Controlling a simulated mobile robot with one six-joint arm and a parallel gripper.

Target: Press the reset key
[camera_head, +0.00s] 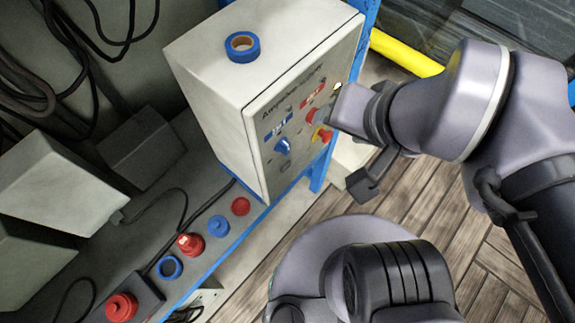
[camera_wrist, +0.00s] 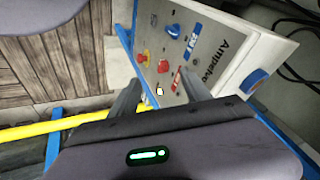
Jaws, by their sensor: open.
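A pale control box (camera_head: 210,75) stands on the blue-edged bench, and its panel faces right, towards my gripper. In the wrist view the panel (camera_wrist: 187,60) shows the blue knob (camera_wrist: 174,31), red button (camera_wrist: 163,66) and lit element (camera_wrist: 159,91). I cannot read which one is the reset key. My gripper (camera_head: 357,148) is open and empty in front of the panel. Its fingers partly cover the panel's edge; contact cannot be told.
A blue tape roll (camera_head: 242,46) lies on top of the box. Red and blue round parts, including a red button (camera_head: 190,244), sit along the bench. Black cables hang at left. A yellow bar (camera_head: 405,54) runs behind. The wooden floor (camera_head: 440,200) is clear.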

